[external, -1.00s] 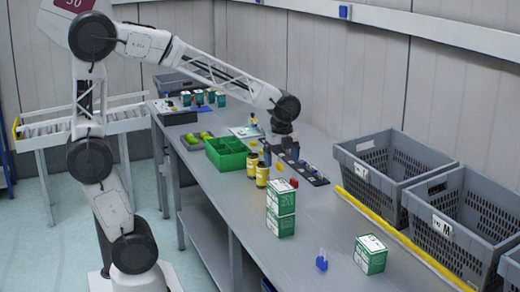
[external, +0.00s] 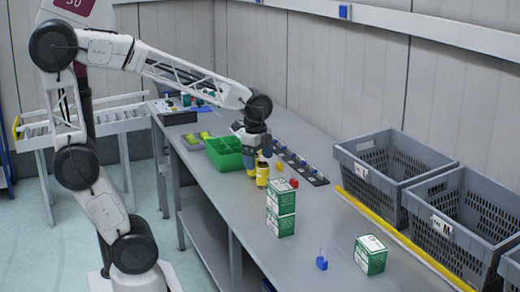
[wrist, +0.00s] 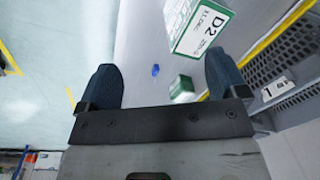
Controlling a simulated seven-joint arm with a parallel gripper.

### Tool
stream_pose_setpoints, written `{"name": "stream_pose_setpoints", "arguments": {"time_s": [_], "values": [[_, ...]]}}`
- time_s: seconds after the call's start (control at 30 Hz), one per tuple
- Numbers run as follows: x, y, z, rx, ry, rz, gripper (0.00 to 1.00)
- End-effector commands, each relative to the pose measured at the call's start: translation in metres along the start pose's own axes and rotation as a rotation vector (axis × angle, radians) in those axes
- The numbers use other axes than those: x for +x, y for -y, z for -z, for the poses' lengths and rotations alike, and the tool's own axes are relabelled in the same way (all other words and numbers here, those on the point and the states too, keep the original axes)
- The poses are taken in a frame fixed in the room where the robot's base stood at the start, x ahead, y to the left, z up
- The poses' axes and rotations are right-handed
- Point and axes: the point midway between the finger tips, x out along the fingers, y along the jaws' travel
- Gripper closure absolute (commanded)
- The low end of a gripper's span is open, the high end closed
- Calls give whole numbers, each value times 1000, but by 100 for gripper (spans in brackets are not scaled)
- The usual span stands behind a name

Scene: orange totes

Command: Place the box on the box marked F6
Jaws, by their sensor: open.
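Two green and white boxes stand stacked on the bench in the external view: an upper box (external: 281,200) and a lower box (external: 280,224). A single box (external: 370,255) sits apart at the right. No marking is legible there. In the wrist view, a near box marked D2 (wrist: 200,25) is cut off by the top edge, and a smaller box (wrist: 183,88) shows farther away; its marking is too small to read. I cannot see F6. My gripper (external: 258,155) is open and empty, left of and behind the stack; its spread fingers show in the wrist view (wrist: 163,80).
Yellow-labelled bottles (external: 262,175) stand close by my gripper. A green divided bin (external: 223,153) is left of it. A blue item (external: 321,263) lies between stack and single box. Grey crates (external: 385,165) line the right, behind a yellow strip (external: 400,237).

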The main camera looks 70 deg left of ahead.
Motion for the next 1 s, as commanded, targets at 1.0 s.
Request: {"name": "stream_pose_setpoints", "arguments": {"time_s": [1.0], "values": [[4, -123, -77, -1011, -140, 74, 9]]}}
